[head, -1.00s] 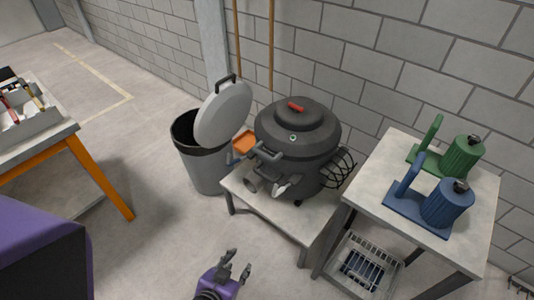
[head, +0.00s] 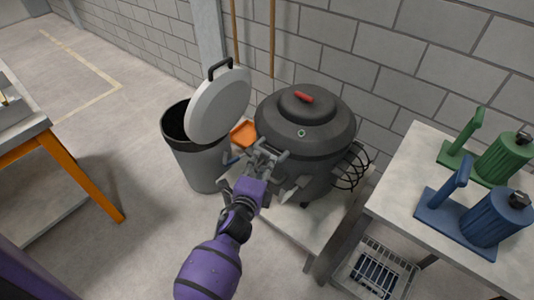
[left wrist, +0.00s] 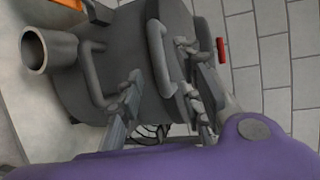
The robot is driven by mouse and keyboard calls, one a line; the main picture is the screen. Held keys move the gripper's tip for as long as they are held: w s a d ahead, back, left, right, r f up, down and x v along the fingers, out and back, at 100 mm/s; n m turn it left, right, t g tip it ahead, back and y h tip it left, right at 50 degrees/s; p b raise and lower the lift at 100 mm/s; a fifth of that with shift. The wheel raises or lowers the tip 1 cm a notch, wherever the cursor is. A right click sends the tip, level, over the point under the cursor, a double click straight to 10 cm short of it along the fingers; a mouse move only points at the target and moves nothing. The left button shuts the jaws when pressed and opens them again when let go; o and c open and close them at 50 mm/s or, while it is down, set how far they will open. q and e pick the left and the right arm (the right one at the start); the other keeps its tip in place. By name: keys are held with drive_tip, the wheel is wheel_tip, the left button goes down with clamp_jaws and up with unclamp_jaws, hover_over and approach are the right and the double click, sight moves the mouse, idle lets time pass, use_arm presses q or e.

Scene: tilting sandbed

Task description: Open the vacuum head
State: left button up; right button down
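The vacuum (head: 310,165) is a dark grey drum on a low table. Its round head (head: 330,130) sits on top, closed, with a small red piece (head: 304,97) at the crown. My left gripper (head: 263,157) is at the vacuum's front, by a grey bar handle. In the left wrist view the vacuum (left wrist: 105,20) lies sideways. There the two fingers of my left gripper (left wrist: 163,68) are spread apart, with the bar handle (left wrist: 158,50) of the head between them. I cannot tell whether they touch it. The red piece also shows there (left wrist: 221,50). My right gripper is out of view.
A grey bin (head: 185,150) with a raised lid (head: 220,106) stands left of the vacuum. An orange thing (head: 243,132) is between them. A table at right holds a green canister (head: 503,160) and a blue one (head: 490,220). A block wall is behind.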

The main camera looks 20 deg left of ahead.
sight(266, 156)
use_arm(q)
drive_tip(key=w, duration=0.2)
drive_tip(key=w+f, duration=0.1)
drive_tip(key=w, duration=0.3)
drive_tip(key=shift+w+a+f, duration=0.15)
drive_tip(key=shift+a, duration=0.1)
drive_tip(key=shift+c, duration=0.4)
clamp_jaws()
